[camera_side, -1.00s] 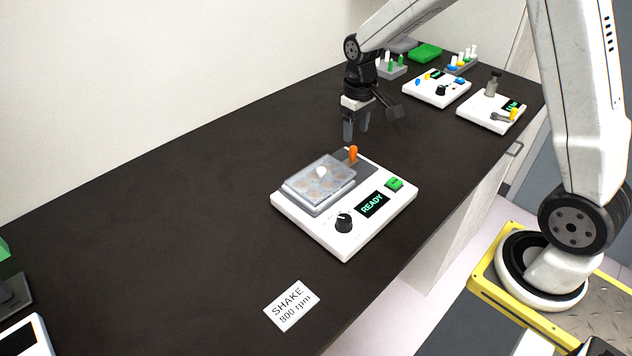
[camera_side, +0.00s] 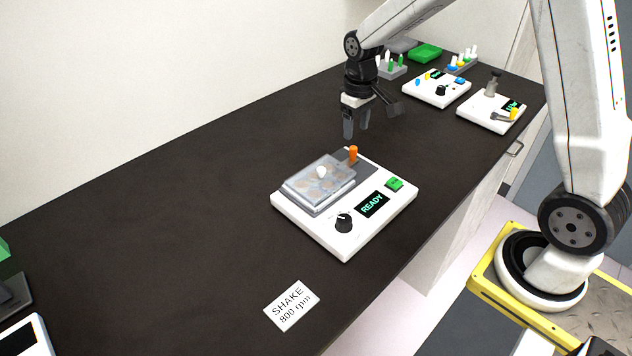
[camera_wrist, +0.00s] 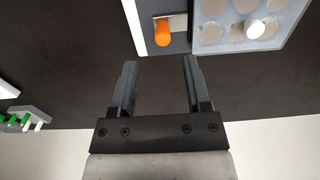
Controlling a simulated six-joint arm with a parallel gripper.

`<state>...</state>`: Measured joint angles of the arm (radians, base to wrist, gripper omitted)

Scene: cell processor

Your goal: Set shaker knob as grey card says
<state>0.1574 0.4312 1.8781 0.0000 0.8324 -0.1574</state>
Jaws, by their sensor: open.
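The shaker (camera_side: 335,243) is a white box on the dark bench, with a black knob (camera_side: 344,222) at its front left. Its display (camera_side: 371,204) reads READY, and a green button (camera_side: 394,184) sits beside it. A clear well plate (camera_side: 318,184) lies on its platform beside an orange peg (camera_side: 353,153). The card (camera_side: 291,306) reads "SHAKE 800 rpm" and lies in front of the shaker. My gripper (camera_side: 356,134) is open and empty above the bench behind the shaker. In the wrist view my open gripper (camera_wrist: 157,66) is near the orange peg (camera_wrist: 163,33); the knob is out of that view.
Two other white devices stand at the back right, one with a black knob (camera_side: 441,90) and one with a grey post (camera_side: 493,84). The bench left of the shaker is clear.

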